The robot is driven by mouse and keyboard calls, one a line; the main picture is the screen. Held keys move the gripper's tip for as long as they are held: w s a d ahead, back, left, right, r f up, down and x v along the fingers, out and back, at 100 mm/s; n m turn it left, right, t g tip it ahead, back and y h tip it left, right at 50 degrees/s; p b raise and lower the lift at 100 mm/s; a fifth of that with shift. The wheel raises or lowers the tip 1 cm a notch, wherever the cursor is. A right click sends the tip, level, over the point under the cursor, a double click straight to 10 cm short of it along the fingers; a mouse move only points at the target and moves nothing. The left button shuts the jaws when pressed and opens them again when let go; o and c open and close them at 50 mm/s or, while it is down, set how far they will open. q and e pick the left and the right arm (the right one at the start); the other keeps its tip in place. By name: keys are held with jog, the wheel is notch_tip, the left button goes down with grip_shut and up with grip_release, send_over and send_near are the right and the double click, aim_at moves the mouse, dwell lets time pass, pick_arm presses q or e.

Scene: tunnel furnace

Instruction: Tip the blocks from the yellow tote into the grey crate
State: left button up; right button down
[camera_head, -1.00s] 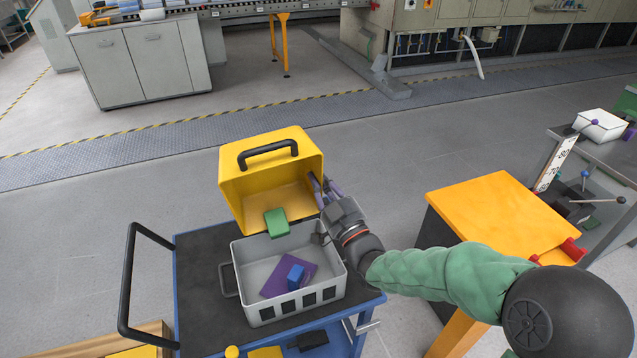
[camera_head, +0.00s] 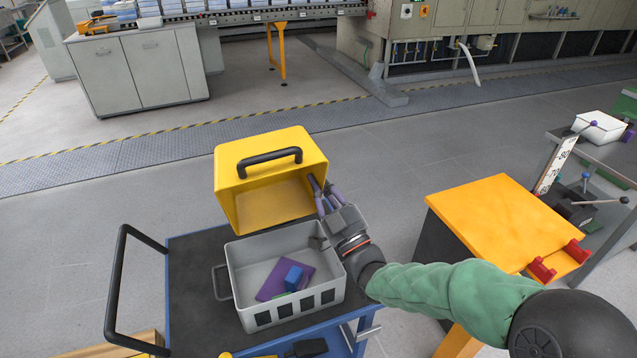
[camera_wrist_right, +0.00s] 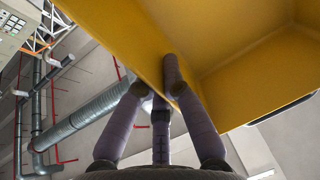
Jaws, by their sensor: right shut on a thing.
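The yellow tote (camera_head: 268,146) is tilted on its side above the far edge of the grey crate, its open mouth facing the crate. Its inside looks empty. My right gripper (camera_head: 322,192) is shut on the tote's right rim; the right wrist view shows the fingers (camera_wrist_right: 165,85) against the yellow wall (camera_wrist_right: 225,70). The grey crate (camera_head: 288,309) stands upright on a cart. My left gripper is not in view.
The blue cart (camera_head: 192,300) has a dark top with free room left of the crate and a black handle (camera_head: 117,290). An orange-topped cabinet (camera_head: 490,215) stands to the right, near my right arm. Grey floor lies beyond the cart.

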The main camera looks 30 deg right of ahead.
jog(key=shift+s+a+n+t, duration=0.2)
jog(key=shift+s+n+t, duration=0.1)
jog(key=shift+s+t, duration=0.65)
dwell(1.6)
